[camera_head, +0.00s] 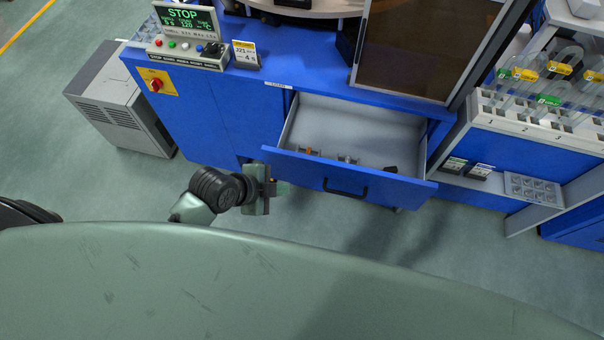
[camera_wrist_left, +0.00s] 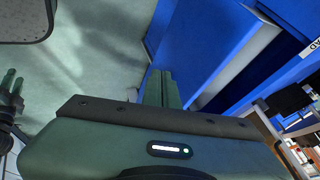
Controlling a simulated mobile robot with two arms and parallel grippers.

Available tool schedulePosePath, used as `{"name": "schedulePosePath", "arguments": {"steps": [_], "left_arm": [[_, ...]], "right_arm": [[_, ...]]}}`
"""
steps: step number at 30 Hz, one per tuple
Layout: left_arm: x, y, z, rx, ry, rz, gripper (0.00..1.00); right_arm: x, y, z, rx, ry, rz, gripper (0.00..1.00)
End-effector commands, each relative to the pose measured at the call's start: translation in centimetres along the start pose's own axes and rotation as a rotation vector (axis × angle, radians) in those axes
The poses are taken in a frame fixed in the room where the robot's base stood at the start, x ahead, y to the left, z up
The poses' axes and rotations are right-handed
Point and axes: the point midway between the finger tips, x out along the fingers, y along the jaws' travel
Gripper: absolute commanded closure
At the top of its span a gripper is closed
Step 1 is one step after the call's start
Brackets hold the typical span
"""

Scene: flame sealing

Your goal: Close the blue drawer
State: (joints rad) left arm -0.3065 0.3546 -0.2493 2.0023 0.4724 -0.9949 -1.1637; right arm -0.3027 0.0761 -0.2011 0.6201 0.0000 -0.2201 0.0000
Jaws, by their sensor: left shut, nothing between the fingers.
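The blue drawer (camera_head: 345,178) is pulled out of the blue workbench, with its grey interior showing. Its front panel has a black handle (camera_head: 346,190) in the middle. A few small items lie inside along the front. My left gripper (camera_head: 283,188) is in front of the panel's left end, left of the handle. Its fingers (camera_wrist_left: 162,88) are together and empty in the left wrist view, close to the blue panel (camera_wrist_left: 190,45). I cannot tell whether they touch it. A green two-pronged shape at the wrist view's left edge looks like my right gripper (camera_wrist_left: 12,86); its opening is unclear.
The workbench top (camera_head: 285,66) carries a control box (camera_head: 188,52) with a STOP screen and a tinted panel (camera_head: 425,45). A grey unit (camera_head: 120,105) stands at left. A rack with clear tubes (camera_head: 535,118) is at right. The floor before the drawer is clear.

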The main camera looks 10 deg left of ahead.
Motion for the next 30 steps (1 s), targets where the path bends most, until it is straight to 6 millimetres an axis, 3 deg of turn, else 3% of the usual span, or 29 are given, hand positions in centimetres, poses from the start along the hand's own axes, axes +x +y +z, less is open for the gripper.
{"name": "schedulePosePath", "arguments": {"steps": [15,21,30], "left_arm": [[9.6,0.0,-0.1,-0.007,0.001,0.000,1.00],[10.8,-2.7,0.0,-0.005,-0.001,-0.003,1.00],[11.4,-3.6,0.1,-0.005,-0.001,-0.001,1.00]], "right_arm": [[-0.3,0.8,-0.1,-0.002,0.001,0.010,0.68],[-1.0,0.7,-0.2,-0.001,0.001,0.008,0.68],[-1.1,0.0,-0.4,0.002,0.003,0.000,0.68]]}}
